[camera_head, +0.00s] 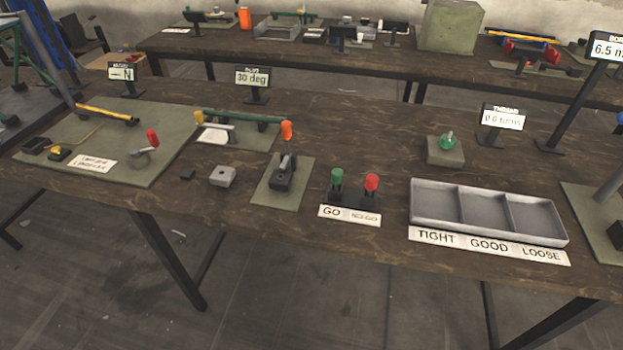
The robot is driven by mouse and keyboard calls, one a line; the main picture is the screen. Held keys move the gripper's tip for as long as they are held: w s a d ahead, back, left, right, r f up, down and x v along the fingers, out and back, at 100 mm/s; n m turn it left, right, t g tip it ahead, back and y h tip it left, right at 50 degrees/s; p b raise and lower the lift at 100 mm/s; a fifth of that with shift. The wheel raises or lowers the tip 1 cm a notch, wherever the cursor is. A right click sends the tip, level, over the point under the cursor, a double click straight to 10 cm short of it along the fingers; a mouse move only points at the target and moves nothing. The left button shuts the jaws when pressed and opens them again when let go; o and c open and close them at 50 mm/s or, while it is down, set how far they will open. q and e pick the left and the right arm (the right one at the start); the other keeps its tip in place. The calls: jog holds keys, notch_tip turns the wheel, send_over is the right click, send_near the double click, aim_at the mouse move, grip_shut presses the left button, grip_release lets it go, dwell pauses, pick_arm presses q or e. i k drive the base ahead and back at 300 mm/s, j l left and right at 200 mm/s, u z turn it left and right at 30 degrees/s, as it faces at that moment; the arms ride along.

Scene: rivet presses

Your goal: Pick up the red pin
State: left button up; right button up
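The red pin (371,183) stands upright in a small black holder (352,200) near the front edge of the wooden table. Its red cylindrical top shows; its lower end is hidden in the holder. A green pin (337,179) stands beside it on the left in the same holder. A label (349,215) in front reads GO under the green pin and NO-GO under the red one. Neither of my grippers is in view, so nothing is seen touching the pin.
A grey three-compartment tray (455,219) labelled TIGHT, GOOD, LOOSE lies right of the holder. An orange-handled clamp (284,165) stands to its left, with a grey block (222,176) farther left. A green-knobbed block (445,149) sits behind the tray. Wood behind the holder is bare.

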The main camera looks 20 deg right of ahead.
aim_at(372, 180)
jog(key=i+j, duration=0.25)
jog(key=i, duration=0.2)
jog(key=i+j, duration=0.25)
jog(key=i, duration=0.25)
